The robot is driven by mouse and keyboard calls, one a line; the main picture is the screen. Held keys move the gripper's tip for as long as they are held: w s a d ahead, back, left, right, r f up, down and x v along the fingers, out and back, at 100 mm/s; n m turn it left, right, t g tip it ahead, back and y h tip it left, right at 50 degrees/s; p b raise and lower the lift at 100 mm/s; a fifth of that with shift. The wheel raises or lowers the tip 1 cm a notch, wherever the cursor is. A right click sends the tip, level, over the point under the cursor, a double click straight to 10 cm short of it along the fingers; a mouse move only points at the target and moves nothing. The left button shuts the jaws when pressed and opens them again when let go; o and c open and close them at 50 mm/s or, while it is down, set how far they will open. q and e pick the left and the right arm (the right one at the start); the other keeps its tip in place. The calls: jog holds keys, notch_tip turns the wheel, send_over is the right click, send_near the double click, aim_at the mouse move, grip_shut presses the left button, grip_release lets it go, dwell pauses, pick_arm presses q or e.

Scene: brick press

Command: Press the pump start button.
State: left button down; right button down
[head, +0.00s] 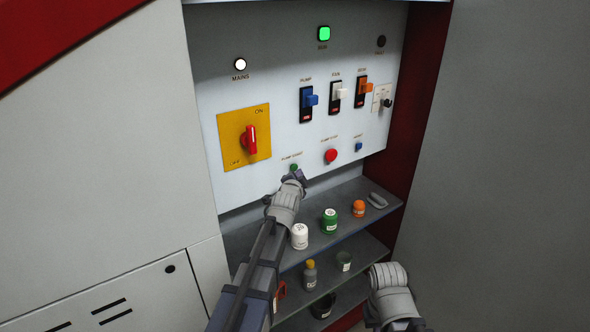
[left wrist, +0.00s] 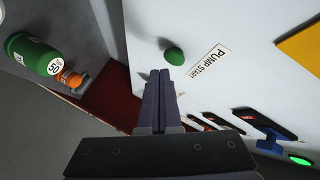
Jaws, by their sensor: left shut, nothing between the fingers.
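The pump start button is a small green dome on the white panel, below its label, in the head view (head: 294,167). It shows larger in the left wrist view (left wrist: 174,56), beside the "PUMP START" label (left wrist: 207,64). My left gripper (head: 297,175) is shut and empty, with its tips just below and in front of the button. In the left wrist view its closed fingers (left wrist: 161,75) end close to the button's lower edge; I cannot tell whether they touch it. My right arm shows at the lower right of the head view, but its fingers are not visible.
A red button (head: 330,156) and a blue button (head: 358,147) sit to the right. Three rocker switches are above, and a red rotary switch (head: 250,140) is on a yellow plate. Shelves below hold a white jar (head: 299,236), a green jar (head: 330,221) and an orange jar (head: 359,208).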

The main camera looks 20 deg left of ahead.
pick_arm(q)
jog(key=shift+d, duration=0.1)
jog(key=s+d, duration=0.1)
jog(key=d, duration=0.1)
jog(key=s+d, duration=0.1)
jog(key=s, duration=0.1)
jog(key=shift+d, duration=0.4)
dwell(0.8)
jog(key=s+d+f+n+g+h, duration=0.1)
jog(key=s+d+f+n+g, duration=0.3)
jog(key=s+d+f+g, duration=0.65)
jog(key=s+d+f+n+g, duration=0.1)
jog(key=s+d+f+g, duration=0.1)
jog(key=s, duration=1)
jog(key=s+d+f+n+g, duration=0.1)
jog(key=s+d+f+g, duration=0.2)
jog(key=s, duration=0.8)
jog(key=shift+s+d+f, duration=0.2)
jog(key=shift+s+f, duration=0.15)
jog(key=shift+f, duration=0.35)
